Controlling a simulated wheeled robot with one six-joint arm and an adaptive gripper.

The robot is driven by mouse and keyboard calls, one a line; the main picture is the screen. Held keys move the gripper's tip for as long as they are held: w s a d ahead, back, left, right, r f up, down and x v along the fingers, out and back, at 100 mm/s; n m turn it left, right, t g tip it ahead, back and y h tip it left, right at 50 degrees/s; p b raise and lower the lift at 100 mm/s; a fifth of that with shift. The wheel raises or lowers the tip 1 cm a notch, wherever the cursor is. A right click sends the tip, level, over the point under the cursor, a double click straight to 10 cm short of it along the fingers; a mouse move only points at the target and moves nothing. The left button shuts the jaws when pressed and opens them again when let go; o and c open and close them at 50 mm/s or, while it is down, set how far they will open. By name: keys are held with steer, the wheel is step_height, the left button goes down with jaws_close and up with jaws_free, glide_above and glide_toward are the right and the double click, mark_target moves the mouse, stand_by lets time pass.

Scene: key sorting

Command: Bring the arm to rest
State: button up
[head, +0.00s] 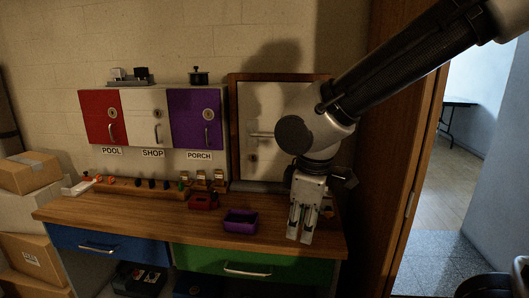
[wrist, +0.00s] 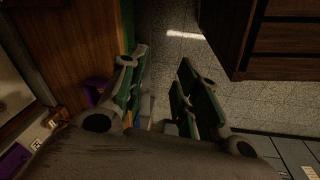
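My arm reaches in from the upper right of the head view and bends down at the wrist. My gripper (head: 300,237) points downward near the right front part of the wooden workbench (head: 130,213). In the wrist view my gripper (wrist: 163,56) has its two green-padded fingers apart with nothing between them. The bench edge and the speckled floor (wrist: 185,60) show beyond the fingers. I cannot tell the exact height of the fingertips over the bench.
A purple tray (head: 240,221) and a red tray (head: 203,202) are left of my gripper. Red, white and purple cabinets (head: 150,118) hang behind. A wood-framed panel (head: 250,160) stands behind my wrist. A wooden door frame (head: 400,170) is close on the right. Cardboard boxes (head: 30,172) stand left.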

steer(key=s+d+r+m+t, duration=0.1)
steer(key=d+m, duration=0.3)
steer(key=d, duration=0.5)
steer(key=s+d+r+m+t, duration=0.1)
steer(key=s+d+r+m, duration=0.2)
steer(key=d, duration=0.7)
steer(key=s+d+r+m, duration=0.2)
steer(key=d+r+m, duration=0.2)
steer(key=d, duration=0.5)
steer(key=m, duration=0.2)
steer(key=shift+s+d+m+t+h, duration=0.2)
steer(key=shift+s+m+t+h, duration=0.1)
steer(key=shift+s+m+t, duration=0.1)
